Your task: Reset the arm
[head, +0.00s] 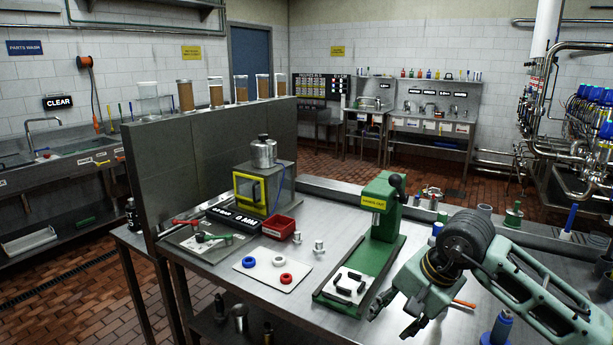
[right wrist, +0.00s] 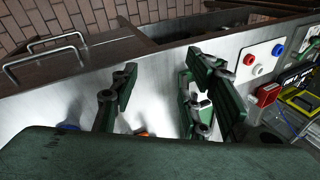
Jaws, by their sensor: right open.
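My right arm (head: 530,280) comes in from the right over the front right of the steel table (head: 215,255). Its gripper (head: 394,318) points down and left, open and empty, in front of the green press (head: 385,215). In the right wrist view the two dark green fingers (right wrist: 165,92) stand apart with bare steel table between them. Black parts lie on a white pad on the press base, behind my gripper and apart from it. My left arm and gripper are not in view.
A white board (head: 263,270) with red, blue and white rings lies left of the press. A red bin (head: 279,227), a yellow-framed box (head: 262,188) and red and green handled valves stand behind.

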